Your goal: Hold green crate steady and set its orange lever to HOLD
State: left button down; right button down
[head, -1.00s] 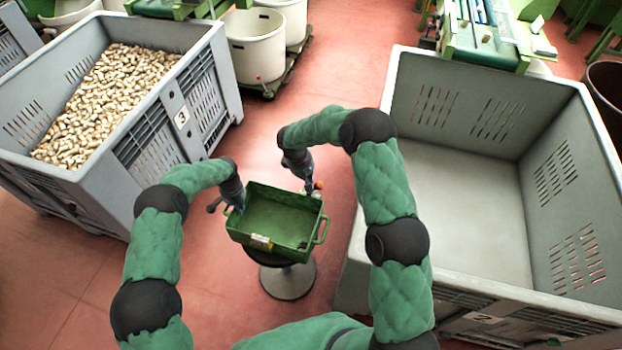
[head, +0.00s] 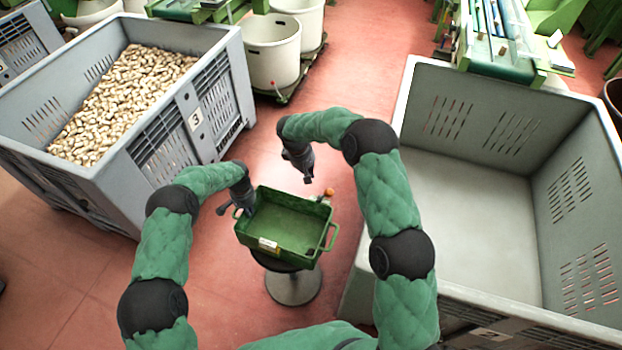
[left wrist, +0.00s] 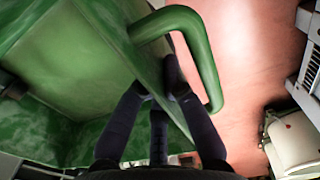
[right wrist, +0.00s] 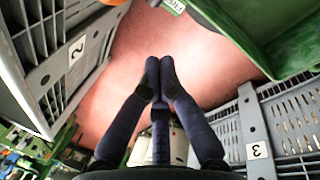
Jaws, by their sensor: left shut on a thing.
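The green crate (head: 290,222) sits upright on a small round stool (head: 292,288) in the head view. My left gripper (head: 246,208) is at its left end. In the left wrist view it is shut on the crate's wall (left wrist: 95,60), beside the green handle (left wrist: 200,50). The orange lever tip (head: 329,192) shows at the crate's far right corner; its setting is too small to read. My right gripper (head: 307,177) is empty and apart from the lever, just left of and beyond it. In the right wrist view its fingertips (right wrist: 160,75) are together.
A grey bin full of corks (head: 125,100) stands at the left, marked 3. An empty grey bin (head: 470,220) stands close at the right. White tubs (head: 270,55) stand behind.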

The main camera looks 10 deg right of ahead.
jog(key=shift+v, duration=2.2)
jog(key=shift+s+d, duration=0.15)
jog(key=shift+d, duration=0.05)
pick_arm(q)
jog(key=c, duration=1.3)
grip_release()
